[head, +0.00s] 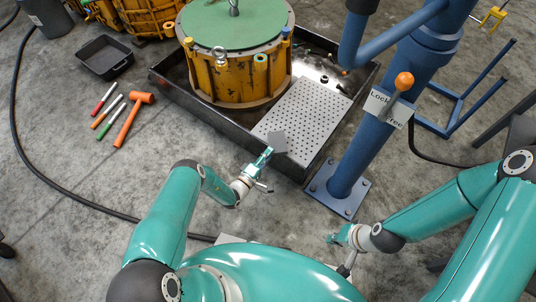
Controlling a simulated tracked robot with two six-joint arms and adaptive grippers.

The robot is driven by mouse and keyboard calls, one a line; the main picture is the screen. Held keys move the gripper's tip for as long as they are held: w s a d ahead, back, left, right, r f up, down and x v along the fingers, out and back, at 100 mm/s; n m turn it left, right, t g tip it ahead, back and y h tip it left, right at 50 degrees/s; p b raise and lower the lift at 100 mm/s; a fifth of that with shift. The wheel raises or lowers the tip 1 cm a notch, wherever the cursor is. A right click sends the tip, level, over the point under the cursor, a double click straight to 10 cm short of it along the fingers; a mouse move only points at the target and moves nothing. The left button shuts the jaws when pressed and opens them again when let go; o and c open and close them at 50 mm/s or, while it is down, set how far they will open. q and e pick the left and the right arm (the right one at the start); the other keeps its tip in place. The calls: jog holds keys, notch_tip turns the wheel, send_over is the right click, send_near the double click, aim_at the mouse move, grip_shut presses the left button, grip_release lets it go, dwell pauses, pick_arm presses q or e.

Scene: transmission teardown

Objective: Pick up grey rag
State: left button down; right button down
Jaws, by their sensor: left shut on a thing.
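The grey rag (278,141) shows as a small, flat grey patch at the fingertips of my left gripper (266,156). My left gripper is shut on it, over the front edge of the perforated plate. Whether the rag touches the plate is hard to tell. My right gripper (332,239) is low, near the foot of the blue post, apart from the rag. Its fingers are too small to read.
A dark tray (205,107) holds a yellow housing (233,80) with a green top and the perforated plate (307,112). A blue post (371,140) stands right. An orange hammer (131,118), several markers (109,111) and a black bin (104,58) are left.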

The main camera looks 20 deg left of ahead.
pick_arm(q)
jog(key=s+a+r+p, duration=0.2)
jog(key=s+p, duration=0.2)
jog(key=s, duration=0.2)
jog(key=s+a+r+p, duration=0.2)
jog(key=s+r+p, duration=0.1)
jog(key=s+p, duration=0.2)
jog(key=shift+v, duration=1.15)
jog(key=shift+d, duration=0.15)
